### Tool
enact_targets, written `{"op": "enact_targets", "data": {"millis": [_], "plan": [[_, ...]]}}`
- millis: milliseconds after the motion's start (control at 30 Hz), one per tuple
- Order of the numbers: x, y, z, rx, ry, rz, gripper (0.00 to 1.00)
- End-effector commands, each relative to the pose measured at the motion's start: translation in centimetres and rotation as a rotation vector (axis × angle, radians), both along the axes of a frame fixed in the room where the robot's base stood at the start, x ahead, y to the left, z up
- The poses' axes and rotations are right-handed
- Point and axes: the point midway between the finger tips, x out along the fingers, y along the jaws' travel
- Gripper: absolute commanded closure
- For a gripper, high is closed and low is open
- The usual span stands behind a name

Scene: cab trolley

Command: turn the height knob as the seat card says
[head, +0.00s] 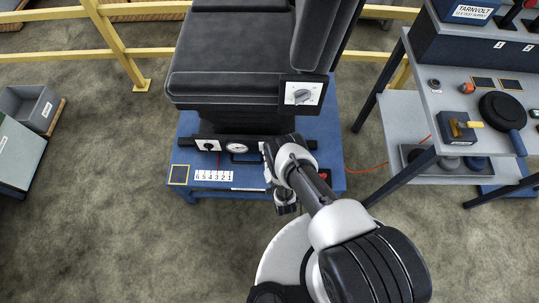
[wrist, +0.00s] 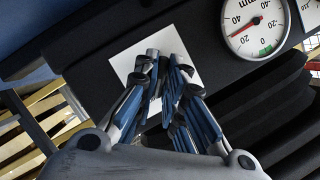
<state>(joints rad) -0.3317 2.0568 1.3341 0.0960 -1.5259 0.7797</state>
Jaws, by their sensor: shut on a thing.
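My gripper (wrist: 165,85) is shut in front of a white plate (wrist: 187,40) on the dark panel under the seat. The fingers hide what they hold, at the place of a knob. In the head view my gripper (head: 268,160) is at the right end of this front panel (head: 255,143), partly covered by my arm. A round gauge (wrist: 257,22) marked in mm sits beside the plate. Its red needle points between 20 and 40. The gauge also shows in the head view (head: 237,147). Another knob on a white plate (head: 208,145) is at the panel's left end. No readable seat card shows.
The black seat (head: 228,75) stands on a blue platform (head: 335,150) with a numbered strip (head: 213,177). A dial on a white plate (head: 302,92) is on the seat's right side. A grey workbench (head: 450,100) stands at right, a grey bin (head: 28,104) at left. Yellow railings run behind.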

Motion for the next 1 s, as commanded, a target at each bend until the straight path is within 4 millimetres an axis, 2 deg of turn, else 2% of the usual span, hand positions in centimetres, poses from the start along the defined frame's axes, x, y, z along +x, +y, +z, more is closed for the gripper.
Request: {"op": "enact_targets", "data": {"millis": [300, 733, 767, 1000], "plan": [[0.01, -0.07, -0.07, 0.078, -0.003, -0.002, 1.0], [0.02, -0.07, -0.03, 0.088, -0.003, -0.002, 1.0], [0.02, -0.06, -0.02, 0.088, -0.003, -0.002, 0.89], [0.03, -0.05, -0.02, 0.086, -0.003, -0.001, 0.73]]}}
